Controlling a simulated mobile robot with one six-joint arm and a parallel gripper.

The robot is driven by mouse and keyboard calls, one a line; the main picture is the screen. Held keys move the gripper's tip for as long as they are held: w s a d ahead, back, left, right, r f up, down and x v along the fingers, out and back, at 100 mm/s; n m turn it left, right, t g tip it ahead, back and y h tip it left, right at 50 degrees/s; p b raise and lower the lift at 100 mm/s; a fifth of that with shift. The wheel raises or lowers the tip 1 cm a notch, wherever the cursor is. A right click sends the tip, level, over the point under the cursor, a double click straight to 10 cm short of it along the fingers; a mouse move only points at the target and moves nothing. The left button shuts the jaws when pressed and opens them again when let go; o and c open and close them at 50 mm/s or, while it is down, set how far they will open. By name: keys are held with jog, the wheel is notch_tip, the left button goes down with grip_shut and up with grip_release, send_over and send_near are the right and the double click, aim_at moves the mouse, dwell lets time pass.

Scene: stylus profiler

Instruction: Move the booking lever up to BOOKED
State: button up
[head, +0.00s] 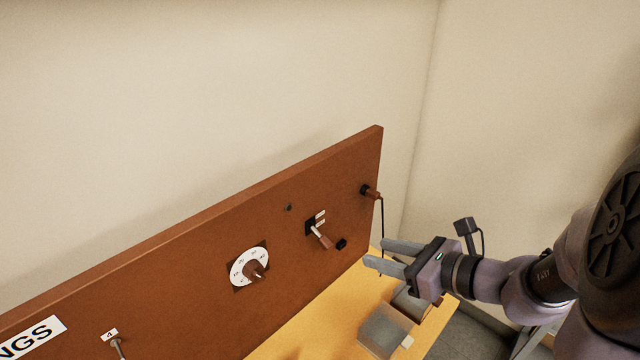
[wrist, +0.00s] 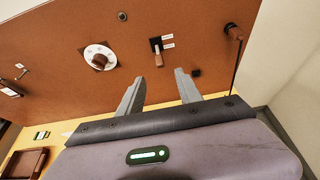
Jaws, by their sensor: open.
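The booking lever (head: 322,238) sticks out of a dark slot in the brown upright panel (head: 200,255), with two small white labels beside the slot. Its brown handle tip points down and outward in the head view. The label text is too small to read. The lever also shows in the wrist view (wrist: 157,57), just beyond and above my fingertips. My gripper (head: 374,253) is open and empty, to the right of and apart from the lever. In the wrist view my two fingers (wrist: 158,75) point at the panel below the lever.
A white dial with a brown knob (head: 252,268) sits left of the lever. A brown plug with a black cord (head: 370,192) is at the panel's right end. A small black block (head: 341,244) is beside the lever. Grey boxes (head: 385,328) stand on the yellow table below.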

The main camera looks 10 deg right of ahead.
aim_at(325, 239)
jog(key=b+x, duration=0.2)
jog(key=x, duration=0.6)
jog(key=b+x, duration=0.2)
jog(key=x, duration=0.7)
jog(key=shift+a, duration=0.4)
grip_shut()
dwell(0.3)
